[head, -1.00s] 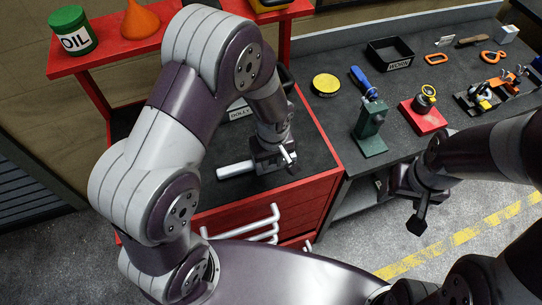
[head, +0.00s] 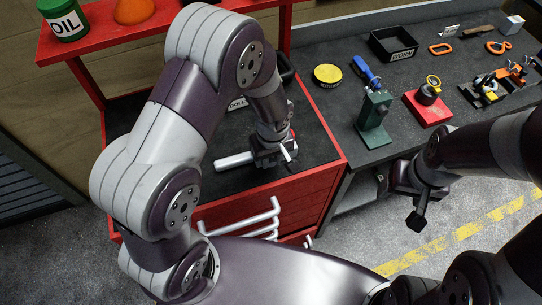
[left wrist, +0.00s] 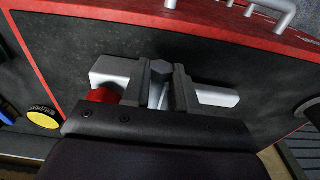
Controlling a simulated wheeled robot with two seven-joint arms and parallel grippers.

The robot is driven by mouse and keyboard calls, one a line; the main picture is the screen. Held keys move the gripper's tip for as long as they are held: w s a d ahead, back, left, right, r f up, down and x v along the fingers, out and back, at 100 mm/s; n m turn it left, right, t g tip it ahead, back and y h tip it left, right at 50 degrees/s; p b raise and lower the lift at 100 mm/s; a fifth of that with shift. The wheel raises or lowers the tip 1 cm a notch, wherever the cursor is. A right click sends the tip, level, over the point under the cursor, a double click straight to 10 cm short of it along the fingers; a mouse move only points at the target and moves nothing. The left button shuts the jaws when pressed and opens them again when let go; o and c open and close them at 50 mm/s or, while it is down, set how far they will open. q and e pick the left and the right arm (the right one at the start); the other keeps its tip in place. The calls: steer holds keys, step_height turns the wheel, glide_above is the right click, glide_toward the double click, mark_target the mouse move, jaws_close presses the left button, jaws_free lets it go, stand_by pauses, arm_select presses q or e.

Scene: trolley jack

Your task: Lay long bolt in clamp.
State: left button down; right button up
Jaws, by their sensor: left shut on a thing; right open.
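My left gripper (head: 272,154) is low over the dark top of the red cart. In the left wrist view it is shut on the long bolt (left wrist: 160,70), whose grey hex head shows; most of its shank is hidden. A pale metal block with a red part (left wrist: 112,74) stands on one side and a silver bar (left wrist: 216,97) on the other. The bar (head: 234,161) also shows in the head view. I cannot tell whether these belong to the clamp, or whether the bolt touches them. My right gripper (head: 405,196) is open and empty, in front of the bench.
The red cart (head: 320,200) has a raised shelf with an oil can (head: 63,20). On the grey bench stand a green stand (head: 374,118), a red block with a gauge (head: 428,106), a yellow tin (head: 327,75) and a black bin (head: 392,44). The cart's front right top is clear.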

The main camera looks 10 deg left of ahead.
arm_select(q)
steer(key=shift+f, duration=0.1)
steer(key=c, duration=0.8)
jaws_free()
step_height(320, 180, up, 13)
steer(key=b, duration=0.2)
steer(key=s+a+f+m, duration=0.1)
steer(key=s+a+m, duration=0.1)
steer(key=s+a+f+m+b, duration=0.1)
steer(key=s+a+f+m, duration=0.1)
steer(key=s+a, duration=0.1)
steer(key=s+a+f+m+b, duration=0.1)
steer(key=s+a+f+m, duration=0.1)
steer(key=s, duration=0.1)
steer(key=shift+s+a+f+m+t, duration=0.1)
steer(key=shift+s+a+m+t, duration=0.15)
steer(key=shift+m+t, duration=0.15)
